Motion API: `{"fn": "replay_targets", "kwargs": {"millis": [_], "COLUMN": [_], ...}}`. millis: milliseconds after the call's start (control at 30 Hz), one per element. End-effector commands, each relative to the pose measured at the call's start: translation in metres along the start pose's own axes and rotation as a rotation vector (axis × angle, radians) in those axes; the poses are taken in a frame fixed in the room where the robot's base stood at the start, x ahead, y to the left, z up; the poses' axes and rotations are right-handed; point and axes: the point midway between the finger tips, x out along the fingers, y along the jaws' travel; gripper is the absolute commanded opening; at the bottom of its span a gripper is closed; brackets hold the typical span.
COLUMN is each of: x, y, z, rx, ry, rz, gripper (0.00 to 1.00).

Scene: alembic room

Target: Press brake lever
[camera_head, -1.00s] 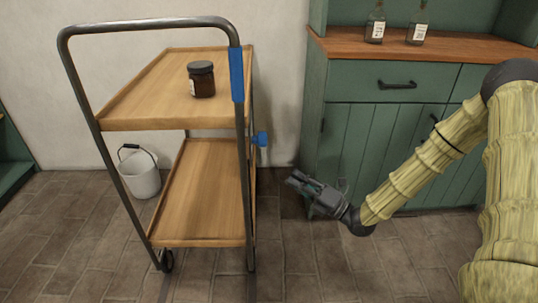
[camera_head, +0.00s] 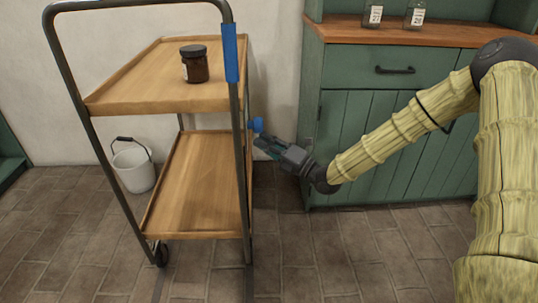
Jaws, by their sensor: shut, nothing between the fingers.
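The wooden cart (camera_head: 120,105) with a dark metal frame stands at the left. A blue sleeve (camera_head: 231,53) covers part of its right upright. A small blue knob-like part (camera_head: 257,125), which looks like the brake lever, sticks out on the cart's right side below the top shelf. My gripper (camera_head: 260,143) is shut and empty, pointing left, with its tips just below and right of the blue part. I cannot tell whether they touch.
A brown jar (camera_head: 195,64) stands on the cart's top shelf. A white bucket (camera_head: 134,171) is on the floor behind the cart. A green cabinet (camera_head: 360,105) with glass bottles (camera_head: 414,14) on its wooden top stands at the right. The front floor is clear.

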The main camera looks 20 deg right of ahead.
Motion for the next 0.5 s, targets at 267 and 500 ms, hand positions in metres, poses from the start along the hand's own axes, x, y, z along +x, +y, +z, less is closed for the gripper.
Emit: {"fn": "replay_targets", "kwargs": {"millis": [267,500], "x": [0.0072,0.0090], "y": [0.0003,0.0005], "z": [0.0078,0.0052], "rx": [0.001,0.001], "ry": [0.000,0.000], "rz": [0.000,-0.001], "gripper": [0.00,0.00]}}
